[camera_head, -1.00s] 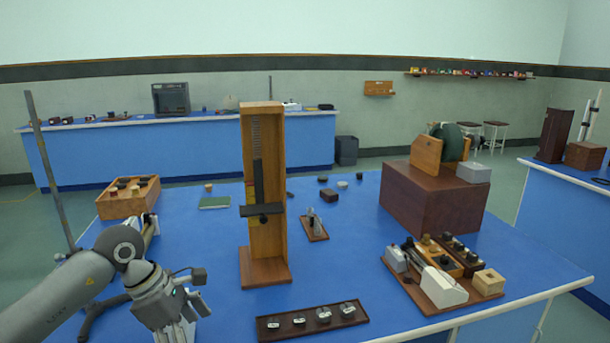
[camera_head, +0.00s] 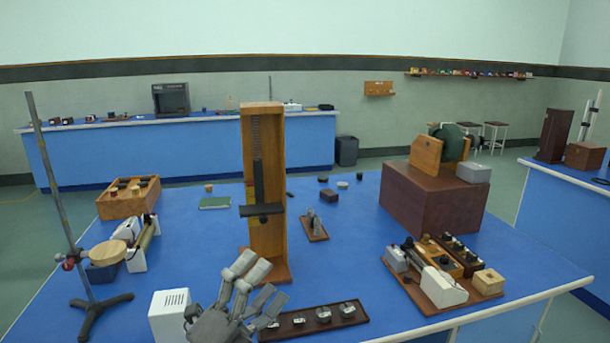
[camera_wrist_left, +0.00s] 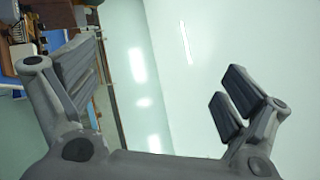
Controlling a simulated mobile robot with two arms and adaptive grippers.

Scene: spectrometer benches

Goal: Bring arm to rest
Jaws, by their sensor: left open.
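My left gripper (camera_head: 255,285) is at the bottom of the head view, in front of the tall wooden stand's base. Its fingers point up and are spread apart with nothing between them. In the left wrist view the two finger pairs of the gripper (camera_wrist_left: 165,85) stand wide apart, with wall and ceiling between them. My left arm's links are out of the head view. My right gripper is not in view.
The tall wooden stand (camera_head: 266,180) rises close behind the gripper. A dark tray (camera_head: 315,322) with several metal pieces lies right beside it. A white box (camera_head: 170,315) is at its left. A retort stand (camera_head: 55,180) stands at the left. The blue bench (camera_head: 350,250) is clear at centre right.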

